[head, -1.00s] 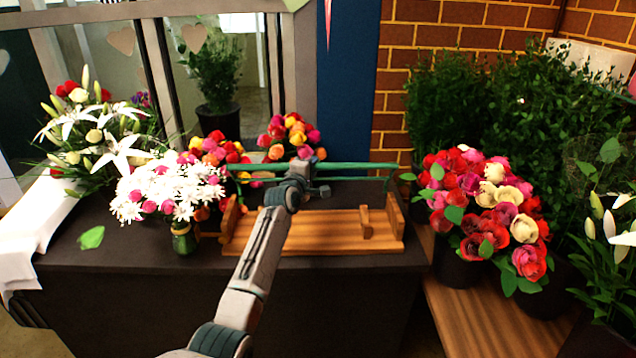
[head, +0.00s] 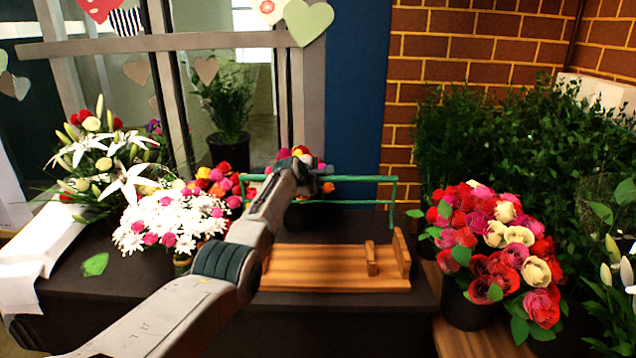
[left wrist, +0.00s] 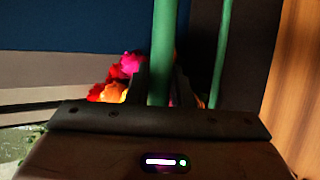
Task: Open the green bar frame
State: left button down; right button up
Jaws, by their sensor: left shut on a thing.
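The green bar frame (head: 362,179) stands raised above the wooden board (head: 325,270) in the head view. Its long bar runs level and its right leg (head: 393,208) drops toward the board's right end post. My left gripper (head: 318,182) is shut on the long bar near its middle. In the left wrist view the green bar (left wrist: 161,45) passes between the fingers of my left gripper (left wrist: 162,92), with a thinner green leg (left wrist: 221,60) to the right. My right gripper is not in view.
White daisies (head: 165,225) stand left of the board, with white lilies (head: 125,185) behind. A large rose bouquet (head: 490,240) stands right of the board. A small wooden block (head: 372,258) stands on the board. A blue panel (head: 355,100) is behind.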

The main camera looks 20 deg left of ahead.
pick_arm(q)
jog(key=shift+w+a+g, duration=0.1)
jog(key=shift+w+g, duration=0.3)
jog(key=shift+w, duration=0.2)
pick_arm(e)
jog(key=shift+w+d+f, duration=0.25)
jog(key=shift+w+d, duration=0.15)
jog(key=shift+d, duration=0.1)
pick_arm(q)
jog(key=shift+f, duration=0.1)
